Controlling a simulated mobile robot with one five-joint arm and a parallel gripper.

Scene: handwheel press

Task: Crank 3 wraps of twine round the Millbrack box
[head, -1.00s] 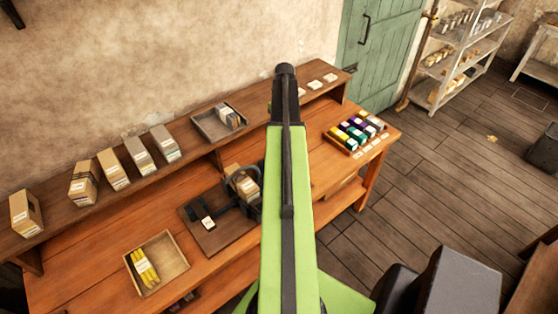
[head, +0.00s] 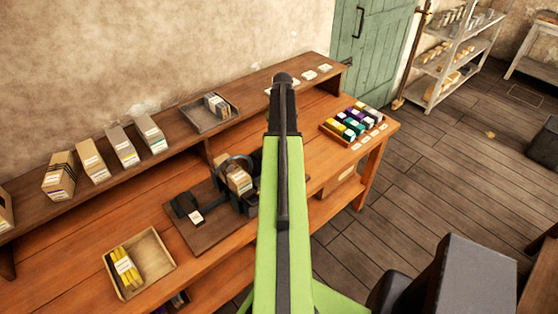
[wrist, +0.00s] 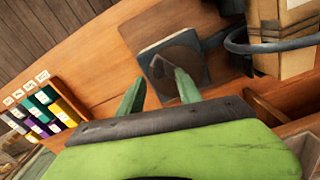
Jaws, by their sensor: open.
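In the head view a tan box (head: 238,180) sits within a dark ring device (head: 222,168) on a dark board (head: 205,236) on the bench. I cannot read its label, so I cannot tell if it is the Millbrack box. The wrist view shows a tan box (wrist: 292,60) beside a dark curved ring (wrist: 262,47). My gripper (wrist: 157,95) is open and empty there, over or near a dark square plate with a round disc (wrist: 175,65); I cannot tell if they touch. In the head view my arm hides the gripper and part of the bench.
Several boxes (head: 122,146) and a grey tray (head: 208,113) stand on the back shelf. A wooden tray with yellow rolls (head: 158,250) is at front left. A tray of coloured spools (head: 338,136) is at the bench's right end.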

